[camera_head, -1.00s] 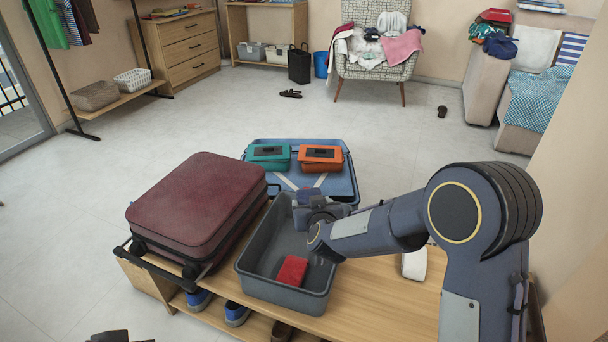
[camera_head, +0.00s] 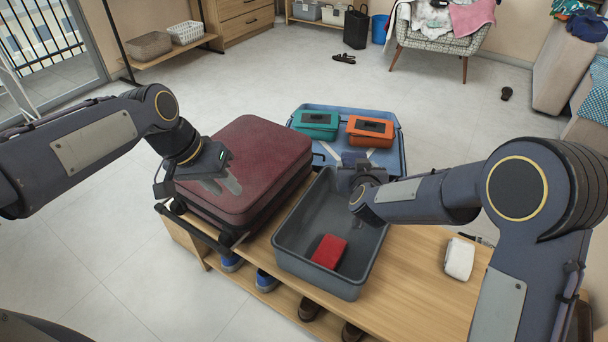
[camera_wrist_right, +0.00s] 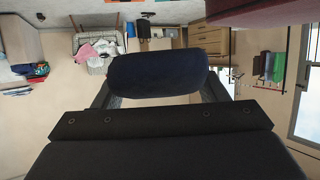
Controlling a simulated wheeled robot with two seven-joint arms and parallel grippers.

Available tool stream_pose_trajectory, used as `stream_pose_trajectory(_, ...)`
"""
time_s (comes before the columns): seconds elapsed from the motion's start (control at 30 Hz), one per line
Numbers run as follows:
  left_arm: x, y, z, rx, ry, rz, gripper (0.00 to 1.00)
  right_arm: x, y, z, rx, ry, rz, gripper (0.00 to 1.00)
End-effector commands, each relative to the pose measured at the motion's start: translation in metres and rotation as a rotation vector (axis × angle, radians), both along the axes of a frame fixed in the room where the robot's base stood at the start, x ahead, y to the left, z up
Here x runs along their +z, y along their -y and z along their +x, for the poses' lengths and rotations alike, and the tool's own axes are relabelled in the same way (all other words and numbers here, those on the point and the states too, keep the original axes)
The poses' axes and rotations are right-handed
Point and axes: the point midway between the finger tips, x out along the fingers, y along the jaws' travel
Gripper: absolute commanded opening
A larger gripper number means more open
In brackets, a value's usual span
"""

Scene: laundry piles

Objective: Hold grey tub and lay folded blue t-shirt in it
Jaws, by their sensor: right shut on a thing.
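The grey tub (camera_head: 292,258) stands on the wooden bench, right of the suitcase. A small red item (camera_head: 329,251) lies on its floor. My right gripper (camera_head: 360,172) is over the far part of the tub. It is shut on a dark navy, rounded bundle that looks like the folded blue t-shirt; it shows between the fingers in the right wrist view (camera_wrist_right: 157,75). In the head view the bundle is small and hard to tell from the gripper. My left gripper (camera_head: 226,186) is open and empty above the suitcase, left of the tub.
A dark red suitcase (camera_head: 255,160) stands left of the tub. Behind it a blue open case (camera_head: 390,158) holds a teal box (camera_head: 316,124) and an orange box (camera_head: 370,131). A white item (camera_head: 459,258) lies on the bench (camera_head: 415,290) at right. Shoes (camera_head: 266,281) are underneath.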

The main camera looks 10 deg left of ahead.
Motion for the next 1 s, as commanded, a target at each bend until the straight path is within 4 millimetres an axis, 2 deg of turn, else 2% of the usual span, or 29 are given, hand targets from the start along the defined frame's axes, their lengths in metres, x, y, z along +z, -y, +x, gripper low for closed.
stream_pose_trajectory(0.03, -0.006, 0.007, 0.021, -0.024, -0.021, 0.019, 0.32, 0.000, 0.000, 0.000, 0.000, 0.001, 0.000, 0.40)
stream_pose_trajectory(0.2, -0.029, 0.031, 0.079, -0.096, -0.073, 0.085, 0.32, 0.000, 0.000, 0.000, 0.000, 0.001, 0.000, 0.40)
stream_pose_trajectory(0.4, -0.070, 0.071, 0.137, -0.187, -0.127, 0.177, 0.32, 0.000, 0.000, 0.000, 0.000, 0.001, 0.000, 0.40)
stream_pose_trajectory(0.5, -0.092, 0.092, 0.158, -0.230, -0.147, 0.221, 0.32, 0.000, 0.000, 0.000, 0.000, 0.001, 0.000, 0.40)
stream_pose_trajectory(0.73, -0.130, 0.127, 0.183, -0.300, -0.173, 0.294, 0.32, 0.001, 0.000, 0.000, 0.000, 0.001, 0.000, 0.40)
stream_pose_trajectory(1.0, -0.153, 0.137, 0.187, -0.319, -0.180, 0.312, 0.32, 0.001, 0.000, 0.000, 0.000, 0.001, 0.000, 0.40)
